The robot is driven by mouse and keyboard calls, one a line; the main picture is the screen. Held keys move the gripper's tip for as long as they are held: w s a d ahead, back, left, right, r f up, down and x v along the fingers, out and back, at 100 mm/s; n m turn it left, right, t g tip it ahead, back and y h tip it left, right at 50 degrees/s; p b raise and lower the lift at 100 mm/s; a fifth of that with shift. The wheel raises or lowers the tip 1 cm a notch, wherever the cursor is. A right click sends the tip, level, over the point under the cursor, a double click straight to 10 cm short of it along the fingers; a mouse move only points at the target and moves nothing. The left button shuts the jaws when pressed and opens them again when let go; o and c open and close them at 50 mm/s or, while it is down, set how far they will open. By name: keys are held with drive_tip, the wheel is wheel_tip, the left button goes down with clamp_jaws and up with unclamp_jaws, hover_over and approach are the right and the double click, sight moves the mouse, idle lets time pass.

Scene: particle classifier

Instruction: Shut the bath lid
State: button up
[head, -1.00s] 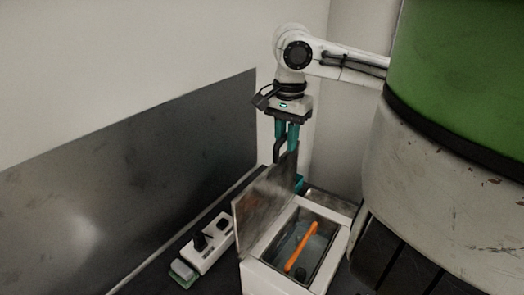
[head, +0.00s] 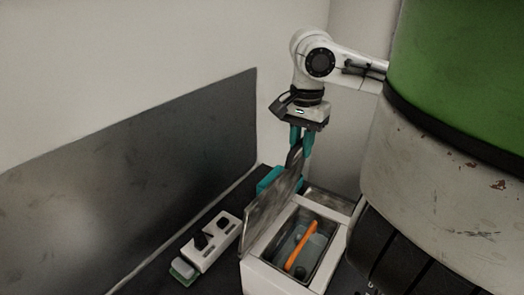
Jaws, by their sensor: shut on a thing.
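The bath (head: 262,277) is a white box with an open metal basin, low in the middle of the head view. Its grey metal lid (head: 265,212) is hinged on the left side and stands raised at a steep tilt, leaving the basin uncovered. My gripper (head: 301,142) points down above the lid's far upper corner. Its teal fingers are shut on the dark curved lid handle (head: 294,157). The exact contact at the fingertips is small and partly hidden.
An orange bar (head: 301,246) lies in the basin. A white device with dark knobs (head: 213,241) and a green-and-white block (head: 183,270) lie left of the bath. A teal object (head: 267,180) shows behind the lid. A large green-and-white cylinder (head: 450,150) fills the right.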

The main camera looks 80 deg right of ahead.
drive_tip(key=shift+s+a+f, duration=0.15)
drive_tip(key=shift+s+a, duration=0.25)
drive_tip(key=shift+s, duration=0.25)
drive_tip(key=shift+s+a+f, duration=0.15)
drive_tip(key=shift+s+a, duration=0.2)
drive_tip(key=shift+s, duration=0.3)
drive_tip(key=shift+s+f, duration=0.1)
drive_tip(key=shift+s+a+f+b, duration=0.25)
drive_tip(key=shift+s+b, duration=0.2)
drive_tip(key=shift+b, duration=0.1)
drive_tip(key=shift+s+a+f+b, duration=0.25)
drive_tip(key=shift+s+b, duration=0.15)
drive_tip(key=shift+b, duration=0.1)
drive_tip(key=b, duration=0.2)
drive_tip(key=shift+s+f+b, duration=0.15)
drive_tip(key=shift+s+b, duration=0.2)
drive_tip(key=shift+s+a+b, duration=0.15)
drive_tip(key=shift+a+b, duration=0.05)
drive_tip(key=shift+b, duration=0.55)
drive_tip(key=shift+s+a, duration=0.1)
